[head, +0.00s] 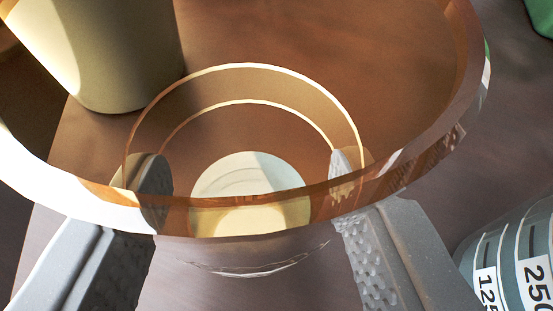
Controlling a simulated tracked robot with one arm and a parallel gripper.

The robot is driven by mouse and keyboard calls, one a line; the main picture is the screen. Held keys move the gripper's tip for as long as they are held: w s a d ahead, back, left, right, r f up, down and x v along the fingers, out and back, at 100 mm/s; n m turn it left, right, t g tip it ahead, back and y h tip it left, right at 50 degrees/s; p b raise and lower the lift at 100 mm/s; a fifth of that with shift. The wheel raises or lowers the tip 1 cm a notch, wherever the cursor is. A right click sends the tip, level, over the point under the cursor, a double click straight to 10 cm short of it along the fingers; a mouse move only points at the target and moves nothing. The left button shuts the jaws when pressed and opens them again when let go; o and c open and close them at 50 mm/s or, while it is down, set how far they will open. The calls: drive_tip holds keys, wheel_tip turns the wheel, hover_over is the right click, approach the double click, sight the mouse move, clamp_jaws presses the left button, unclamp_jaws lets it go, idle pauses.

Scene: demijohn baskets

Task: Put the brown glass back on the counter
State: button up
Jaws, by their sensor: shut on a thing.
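The brown glass (420,165) is transparent amber and fills much of the head view, its wide rim close to the camera. My gripper (252,185) is shut on the brown glass, with one grey padded finger at its left side and one at its right. Through the glass I see its round base rings and a brown surface below. I cannot tell whether the base touches that surface.
A cream or olive cylindrical vessel (125,50) stands at the upper left, partly seen through the glass. A pale round object (250,175) shows between the fingers. A grey-blue container with printed numbers (515,260) is at the lower right. A green object (541,15) is at the top right corner.

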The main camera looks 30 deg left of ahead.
sight(260, 272)
drive_tip(key=shift+w+a, duration=0.15)
drive_tip(key=shift+w, duration=0.15)
drive_tip(key=shift+f, duration=1.8)
drive_tip(key=shift+f, duration=0.1)
drive_tip(key=o, duration=1.3)
drive_tip(key=shift+s+d+r, duration=0.35)
drive_tip(key=shift+r, duration=0.05)
drive_tip(key=v, duration=1.1)
drive_tip(key=shift+f, duration=0.1)
